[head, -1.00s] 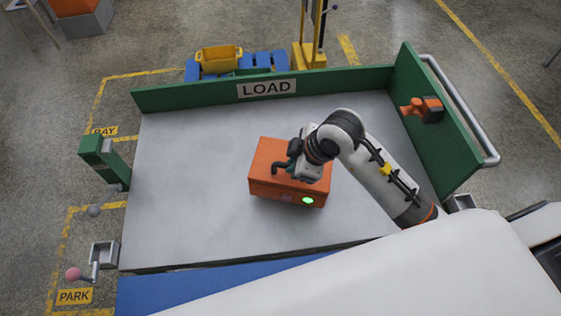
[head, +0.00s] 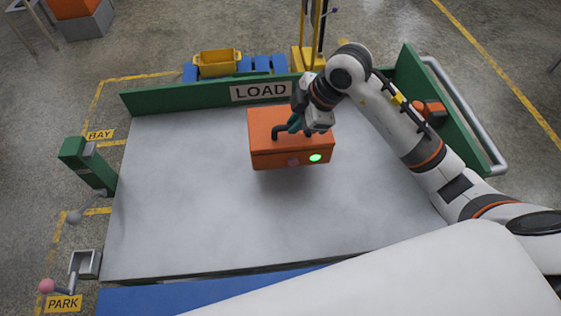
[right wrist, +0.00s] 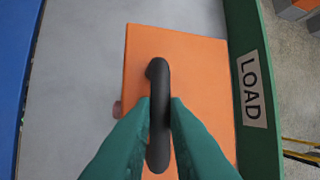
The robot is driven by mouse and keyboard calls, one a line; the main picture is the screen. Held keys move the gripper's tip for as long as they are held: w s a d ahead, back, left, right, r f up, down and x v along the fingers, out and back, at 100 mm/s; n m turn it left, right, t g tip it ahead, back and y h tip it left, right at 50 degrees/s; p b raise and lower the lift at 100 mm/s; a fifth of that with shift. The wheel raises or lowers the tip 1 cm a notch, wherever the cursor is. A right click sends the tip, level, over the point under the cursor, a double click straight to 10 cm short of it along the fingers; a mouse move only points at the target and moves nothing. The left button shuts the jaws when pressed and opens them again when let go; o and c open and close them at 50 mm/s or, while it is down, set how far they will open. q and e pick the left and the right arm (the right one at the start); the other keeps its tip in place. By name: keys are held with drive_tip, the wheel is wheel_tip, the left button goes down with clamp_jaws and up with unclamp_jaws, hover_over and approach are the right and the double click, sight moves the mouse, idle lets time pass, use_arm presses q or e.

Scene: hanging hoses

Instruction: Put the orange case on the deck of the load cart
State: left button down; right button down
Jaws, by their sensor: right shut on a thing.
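The orange case (head: 280,153) with a black handle and a lit green light on its front is over the grey deck (head: 170,215) of the load cart, close to the green back wall with the LOAD sign (head: 261,91). A shadow lies under it; it looks held above the deck, though the exact gap is hard to tell. My right gripper (head: 294,124) is shut on the case's black handle. In the right wrist view its green fingers (right wrist: 160,125) grip the handle (right wrist: 159,85), with the orange lid (right wrist: 195,75) below. My left gripper is not in view.
A green side wall (head: 420,75) with a silver rail and an orange-black device (head: 430,110) stands at the right. A green post (head: 88,165) and a pink-knobbed lever (head: 47,286) are at the left. The deck's left and front are clear.

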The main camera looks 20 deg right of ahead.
sight(299, 141)
drive_tip(key=f, duration=0.4)
drive_tip(key=shift+a, duration=0.25)
drive_tip(key=shift+f+p, duration=0.45)
drive_tip(key=shift+f, duration=1.55)
drive_tip(key=c, duration=1.4)
unclamp_jaws()
drive_tip(key=shift+s+f, duration=0.1)
drive_tip(key=shift+c, duration=0.2)
drive_tip(key=b+v, duration=0.1)
drive_tip(key=v, duration=1.1)
